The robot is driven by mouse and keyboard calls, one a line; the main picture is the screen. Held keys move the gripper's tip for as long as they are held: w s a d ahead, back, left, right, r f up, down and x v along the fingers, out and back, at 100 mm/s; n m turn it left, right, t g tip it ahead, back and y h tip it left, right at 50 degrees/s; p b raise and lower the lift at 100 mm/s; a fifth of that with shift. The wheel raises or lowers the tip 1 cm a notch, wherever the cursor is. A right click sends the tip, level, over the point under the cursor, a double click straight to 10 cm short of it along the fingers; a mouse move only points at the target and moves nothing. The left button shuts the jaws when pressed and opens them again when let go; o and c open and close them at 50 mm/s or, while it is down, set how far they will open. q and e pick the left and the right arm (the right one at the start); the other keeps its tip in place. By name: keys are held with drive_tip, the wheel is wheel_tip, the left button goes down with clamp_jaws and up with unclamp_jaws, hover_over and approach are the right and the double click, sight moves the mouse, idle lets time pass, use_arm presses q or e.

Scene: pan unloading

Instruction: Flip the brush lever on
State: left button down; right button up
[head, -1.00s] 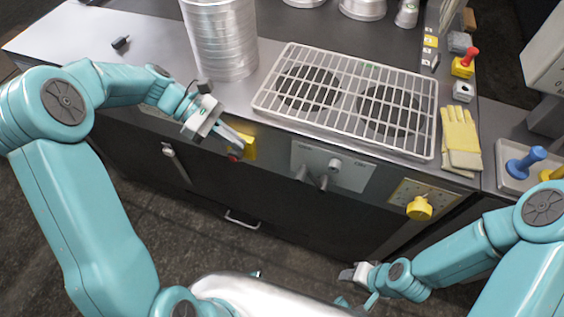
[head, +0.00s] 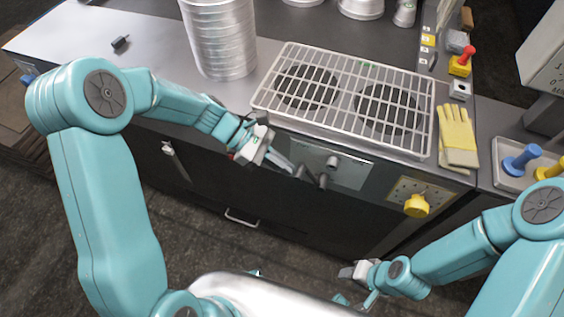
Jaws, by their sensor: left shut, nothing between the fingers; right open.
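A metal panel (head: 350,175) on the cabinet front carries short grey levers. The left one (head: 299,171) and the lower right one (head: 323,181) stick out; a grey knob (head: 332,161) sits above. I cannot read which is the brush lever. My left gripper (head: 287,165) is shut and empty, with its tips right beside the left grey lever; I cannot tell if they touch. My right gripper (head: 350,271) is open and empty, low in front of the cabinet, away from the levers.
A wire rack (head: 345,97) lies on the counter, with a tall stack of round pans (head: 218,40) to its left. Yellow gloves (head: 457,135) lie right of the rack. A yellow knob (head: 416,206) projects from the front. A tray holds a blue-handled tool (head: 524,158).

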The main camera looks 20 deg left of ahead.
sight(301, 172)
idle(0.3)
use_arm(q)
drive_tip(key=shift+d+r+y+p, duration=0.7)
drive_tip(key=shift+r+y+p, duration=0.15)
drive_tip(key=shift+p, duration=0.95)
drive_tip(key=d+r+y+p, duration=0.1)
drive_tip(key=p, duration=0.2)
drive_tip(key=d+r+y+p, duration=0.1)
drive_tip(key=d+p, duration=0.1)
drive_tip(key=shift+s+d+r+y+p, duration=0.15)
drive_tip(key=shift+y+p, duration=0.2)
drive_tip(key=shift+p, duration=0.05)
drive_tip(key=d, duration=1)
drive_tip(key=shift+d+f+p, duration=0.3)
drive_tip(key=shift+f+p, duration=0.1)
drive_tip(key=shift+p, duration=0.05)
drive_tip(key=shift+s, duration=0.1)
